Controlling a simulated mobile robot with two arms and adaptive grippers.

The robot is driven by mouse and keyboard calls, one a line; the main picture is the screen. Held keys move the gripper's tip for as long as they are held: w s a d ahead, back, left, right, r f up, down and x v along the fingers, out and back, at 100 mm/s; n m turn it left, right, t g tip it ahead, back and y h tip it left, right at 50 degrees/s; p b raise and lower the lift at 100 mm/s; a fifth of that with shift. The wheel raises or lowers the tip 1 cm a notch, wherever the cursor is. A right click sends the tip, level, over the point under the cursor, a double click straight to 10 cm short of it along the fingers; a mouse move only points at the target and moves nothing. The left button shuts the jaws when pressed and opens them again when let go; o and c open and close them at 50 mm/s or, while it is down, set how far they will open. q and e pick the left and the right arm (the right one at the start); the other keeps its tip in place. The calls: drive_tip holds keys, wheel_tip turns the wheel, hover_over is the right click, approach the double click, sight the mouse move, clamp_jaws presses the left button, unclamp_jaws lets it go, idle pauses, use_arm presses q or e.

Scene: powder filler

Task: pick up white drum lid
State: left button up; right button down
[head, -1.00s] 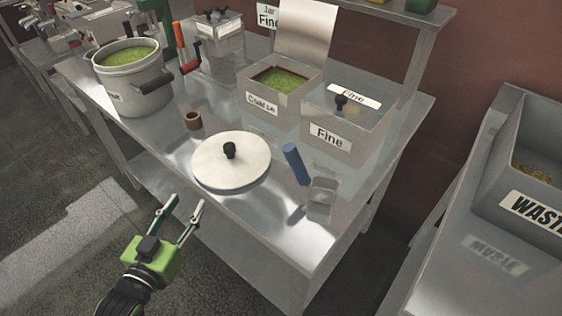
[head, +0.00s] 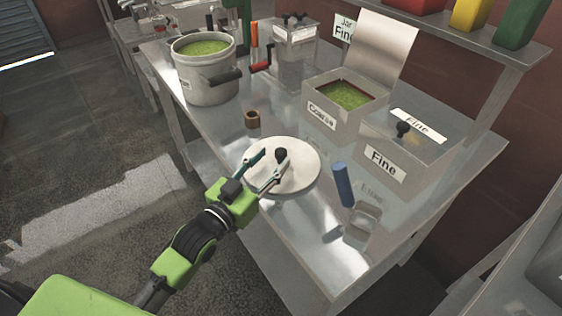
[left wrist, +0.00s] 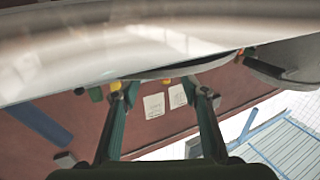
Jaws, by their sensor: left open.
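The white drum lid (head: 302,180) lies flat on the metal table, a round pale disc with a black knob (head: 281,154) at its middle. My left gripper (head: 270,163) is over the near left part of the lid, its two fingers spread and pointing at the knob. The fingertips are close to the knob; I cannot tell whether they touch it. In the left wrist view the two open fingers (left wrist: 160,92) show with nothing clearly held between them. My right gripper is not in view.
A drum (head: 207,85) of green powder stands at the back left of the table (head: 330,255). A small brown ring (head: 252,119) lies behind the lid. A blue cylinder (head: 343,185) and a clear container (head: 363,220) are right of it. Coarse (head: 322,116) and Fine (head: 385,165) bins stand behind.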

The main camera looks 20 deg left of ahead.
sight(277, 155)
use_arm(q)
drive_tip(key=p+x, duration=0.1)
drive_tip(key=x, duration=0.2)
drive_tip(key=shift+w+d, duration=0.25)
drive_tip(key=shift+w, duration=0.1)
drive_tip(key=shift+w+d+f, duration=0.1)
drive_tip(key=shift+w+d, duration=0.1)
drive_tip(key=shift+w, duration=0.3)
clamp_jaws()
